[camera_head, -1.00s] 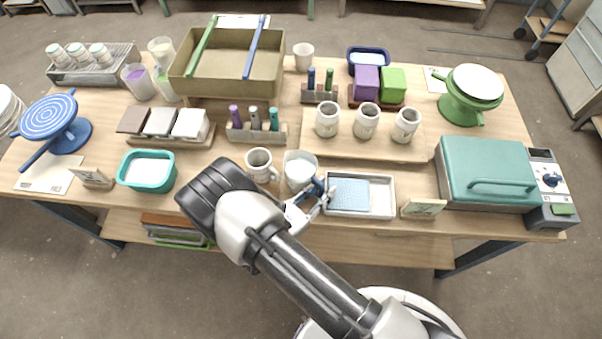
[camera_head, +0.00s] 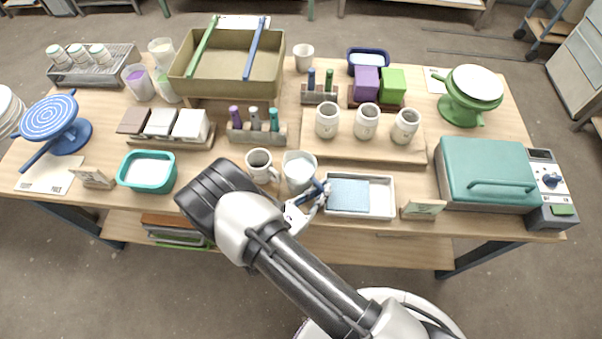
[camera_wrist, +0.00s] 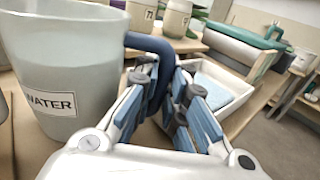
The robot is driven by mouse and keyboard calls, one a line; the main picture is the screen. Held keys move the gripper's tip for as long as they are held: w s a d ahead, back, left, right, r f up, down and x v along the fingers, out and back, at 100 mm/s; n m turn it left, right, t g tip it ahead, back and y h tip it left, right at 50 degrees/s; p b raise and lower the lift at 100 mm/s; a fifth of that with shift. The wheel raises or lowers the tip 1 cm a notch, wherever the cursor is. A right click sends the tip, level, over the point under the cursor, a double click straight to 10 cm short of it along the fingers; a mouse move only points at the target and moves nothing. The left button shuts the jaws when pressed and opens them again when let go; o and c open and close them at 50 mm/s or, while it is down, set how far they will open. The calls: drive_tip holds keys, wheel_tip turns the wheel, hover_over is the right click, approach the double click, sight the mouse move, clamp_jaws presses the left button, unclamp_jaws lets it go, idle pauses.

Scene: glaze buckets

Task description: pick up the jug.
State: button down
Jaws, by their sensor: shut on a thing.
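The jug (camera_head: 299,172) is a pale, translucent vessel near the front middle of the table. In the wrist view the jug (camera_wrist: 65,65) fills the left side, upright or nearly so, with a "WATER" label and a dark blue handle (camera_wrist: 150,43). My gripper (camera_head: 318,193) is at the jug's right side in the head view. In the wrist view my gripper (camera_wrist: 167,85) has its blue-padded fingers on either side of the handle, shut on it. The lower handle is partly hidden by the fingers. I cannot tell whether the jug's base touches the table.
A white mug (camera_head: 260,164) stands close left of the jug. A white tray (camera_head: 384,197) with a blue sponge (camera_head: 348,196) lies just right of my gripper. Behind are a board with several cups (camera_head: 366,122) and a tool holder (camera_head: 257,135). A teal-lidded box (camera_head: 488,170) stands right.

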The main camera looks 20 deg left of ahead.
drive_tip(key=shift+d, duration=0.15)
idle(0.3)
wheel_tip(320, 180, up, 20)
drive_tip(key=p, duration=0.5)
drive_tip(key=shift+f, duration=0.2)
idle(0.6)
drive_tip(key=shift+r, duration=0.15)
idle(1.3)
